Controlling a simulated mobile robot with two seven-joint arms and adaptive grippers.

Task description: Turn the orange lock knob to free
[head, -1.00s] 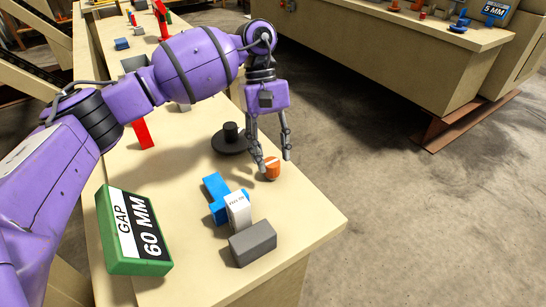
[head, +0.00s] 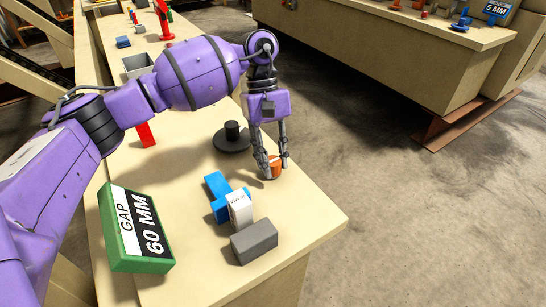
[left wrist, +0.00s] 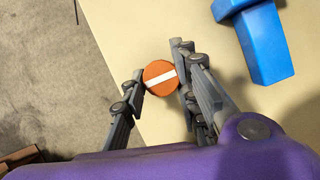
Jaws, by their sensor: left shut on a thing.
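The orange lock knob (head: 274,168) stands on the light bench near its right edge. In the left wrist view the knob (left wrist: 160,77) shows its round top with a white stripe, tilted slightly up to the right. My left gripper (head: 275,166) points down over the knob, with one finger on each side. The wrist view also shows the left gripper (left wrist: 160,82) shut on the knob. I see no marks for lock or free on the bench. My right gripper is not in view.
A blue piece (head: 217,193), a white labelled block (head: 240,208) and a grey block (head: 254,241) lie in front of the knob. A black round-based post (head: 232,138) stands behind left. A green "GAP 60 MM" sign (head: 120,262) is at left.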

